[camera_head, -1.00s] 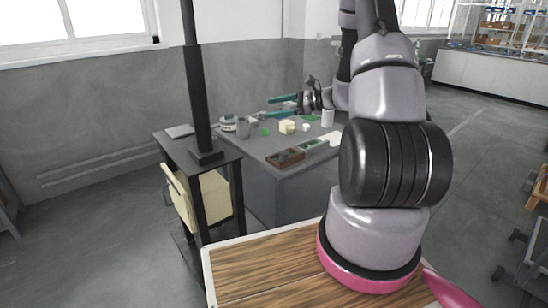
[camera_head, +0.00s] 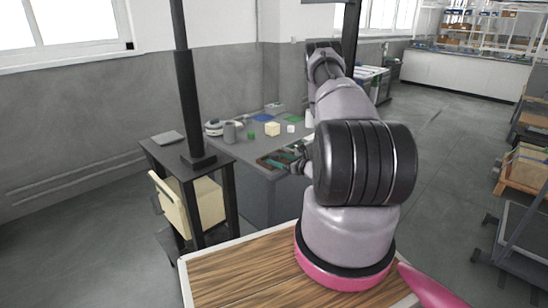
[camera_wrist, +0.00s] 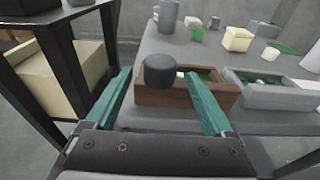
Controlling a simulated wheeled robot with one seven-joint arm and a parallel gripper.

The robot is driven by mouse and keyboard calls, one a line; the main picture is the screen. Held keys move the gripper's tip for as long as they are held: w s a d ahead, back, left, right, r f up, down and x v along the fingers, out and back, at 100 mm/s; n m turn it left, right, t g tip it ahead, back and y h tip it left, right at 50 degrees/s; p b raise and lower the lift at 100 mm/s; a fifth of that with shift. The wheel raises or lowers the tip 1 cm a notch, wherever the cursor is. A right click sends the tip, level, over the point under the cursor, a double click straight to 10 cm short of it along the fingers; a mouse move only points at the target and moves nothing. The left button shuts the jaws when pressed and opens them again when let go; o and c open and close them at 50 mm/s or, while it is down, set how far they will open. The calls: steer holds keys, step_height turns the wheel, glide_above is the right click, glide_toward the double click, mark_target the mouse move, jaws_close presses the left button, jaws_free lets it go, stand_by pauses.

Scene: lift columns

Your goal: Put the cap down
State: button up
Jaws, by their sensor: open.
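A short dark grey round cap (camera_wrist: 159,72) shows between my fingertips in the wrist view. It overlaps the brown tray (camera_wrist: 150,98) at the tray's left end; I cannot tell whether it rests there or is in the air. My gripper (camera_wrist: 158,78) has its two teal fingers spread wide, with visible gaps on both sides of the cap. In the head view my gripper (camera_head: 287,161) is low at the near edge of the grey table (camera_head: 245,152), by the brown tray. The cap cannot be made out there.
A grey tray (camera_wrist: 270,96) stands right of the brown one. A cream block (camera_wrist: 237,39), a green piece (camera_wrist: 197,35) and a grey cylinder (camera_wrist: 168,16) stand farther back. A dark stand (camera_head: 190,160) with a post is at the left.

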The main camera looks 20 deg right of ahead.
steer(key=x, duration=0.4)
steer(key=r+x, duration=0.1)
steer(key=shift+w+a+f, duration=0.15)
steer(key=shift+w+a, duration=0.05)
steer(key=shift+w, duration=0.25)
jaws_close()
